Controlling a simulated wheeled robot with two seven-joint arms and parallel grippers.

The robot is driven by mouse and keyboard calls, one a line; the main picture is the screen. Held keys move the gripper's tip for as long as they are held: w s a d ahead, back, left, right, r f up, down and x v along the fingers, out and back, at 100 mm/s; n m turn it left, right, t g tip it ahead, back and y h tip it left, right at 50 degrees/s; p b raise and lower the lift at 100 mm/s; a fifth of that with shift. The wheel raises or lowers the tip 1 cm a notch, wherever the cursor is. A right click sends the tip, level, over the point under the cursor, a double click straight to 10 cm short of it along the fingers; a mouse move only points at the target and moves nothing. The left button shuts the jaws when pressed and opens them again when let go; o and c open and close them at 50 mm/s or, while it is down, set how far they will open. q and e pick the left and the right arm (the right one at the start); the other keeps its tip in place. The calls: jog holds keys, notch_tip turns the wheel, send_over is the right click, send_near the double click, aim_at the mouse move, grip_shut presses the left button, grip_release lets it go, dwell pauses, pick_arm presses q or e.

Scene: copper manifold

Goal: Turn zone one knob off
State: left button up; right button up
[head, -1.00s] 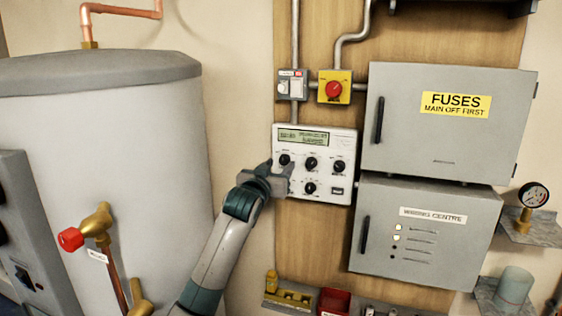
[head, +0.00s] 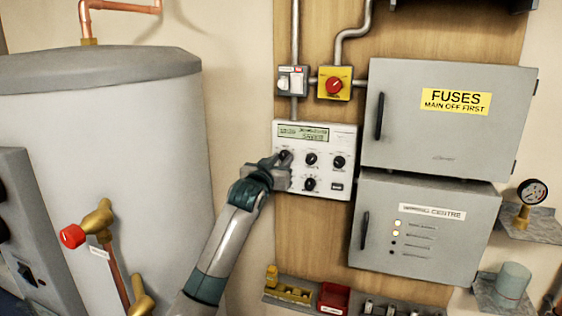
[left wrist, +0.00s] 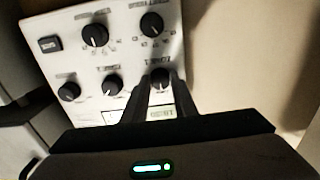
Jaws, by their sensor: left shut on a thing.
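The white control panel (head: 347,133) on the wooden board has a green display (head: 303,132) and several round black knobs. In the left wrist view the panel appears upside down, and the two fingers (left wrist: 161,84) are shut on the sides of that knob (left wrist: 160,75). My right gripper is not in view.
A red-and-yellow switch (head: 334,84) and a small grey switch (head: 291,80) sit above the panel. Grey fuse (head: 440,120) and wiring centre (head: 425,230) boxes stand close on the right. A large cylinder (head: 100,150) stands left. A parts shelf (head: 330,300) is below.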

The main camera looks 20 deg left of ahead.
pick_arm(q)
jog(key=shift+n, duration=0.4)
jog(key=n+p, duration=0.1)
jog(key=n, duration=0.3)
jog(key=shift+d+r+p, duration=0.1)
jog(key=shift+p, duration=0.2)
jog(key=shift+n+p, duration=0.9)
jog(key=shift+n, duration=1.2)
jog(key=o, duration=1)
jog(key=shift+o, duration=0.2)
jog(key=shift+s, duration=0.1)
jog(key=s+b, duration=0.5)
jog(key=s, duration=1.2)
jog(key=shift+a, duration=0.35)
